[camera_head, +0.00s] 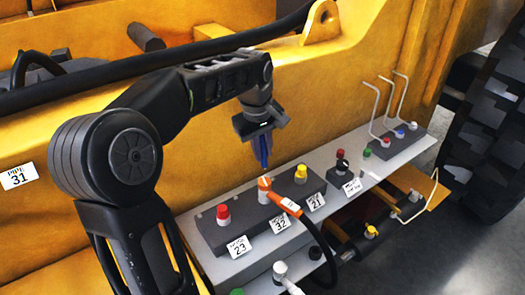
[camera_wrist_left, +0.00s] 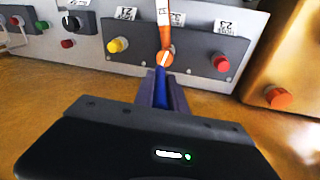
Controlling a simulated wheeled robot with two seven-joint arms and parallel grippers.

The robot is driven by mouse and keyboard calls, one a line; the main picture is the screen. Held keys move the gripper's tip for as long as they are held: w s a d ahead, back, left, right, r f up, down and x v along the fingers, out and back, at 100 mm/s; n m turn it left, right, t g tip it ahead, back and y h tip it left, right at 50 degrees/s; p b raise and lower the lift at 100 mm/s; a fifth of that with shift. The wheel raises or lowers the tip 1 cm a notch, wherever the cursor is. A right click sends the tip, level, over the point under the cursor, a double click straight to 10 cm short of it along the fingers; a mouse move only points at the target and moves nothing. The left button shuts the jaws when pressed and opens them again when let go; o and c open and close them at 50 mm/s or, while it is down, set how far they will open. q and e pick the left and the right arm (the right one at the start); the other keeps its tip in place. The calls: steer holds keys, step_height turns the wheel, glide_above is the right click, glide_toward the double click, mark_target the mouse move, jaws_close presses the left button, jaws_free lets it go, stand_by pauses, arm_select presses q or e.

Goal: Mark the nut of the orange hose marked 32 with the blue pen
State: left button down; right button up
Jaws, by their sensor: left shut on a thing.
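My left gripper (camera_head: 262,135) is shut on the blue pen (camera_head: 264,155), which points down above the console. The pen (camera_wrist_left: 160,86) also shows between the fingers in the left wrist view. The orange hose (camera_head: 285,203) ends at an orange fitting with a pale nut (camera_head: 263,197), beside the label 32 (camera_head: 280,225). In the wrist view the orange round end (camera_wrist_left: 165,58) with a white streak lies just beyond the pen tip. In the head view a small gap shows between tip and fitting; contact cannot be told in the wrist view. My right gripper is not in view.
A red knob (camera_head: 223,212) by label 23 (camera_head: 238,247) and a yellow knob (camera_head: 300,174) by label 21 (camera_head: 315,202) flank the hose end. A black hose curves off the front. A yellow machine wall (camera_head: 200,150) stands behind.

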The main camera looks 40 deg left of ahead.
arm_select(q)
steer(key=shift+r+p, duration=0.6)
steer(key=shift+r, duration=0.5)
steer(key=shift+f, duration=0.1)
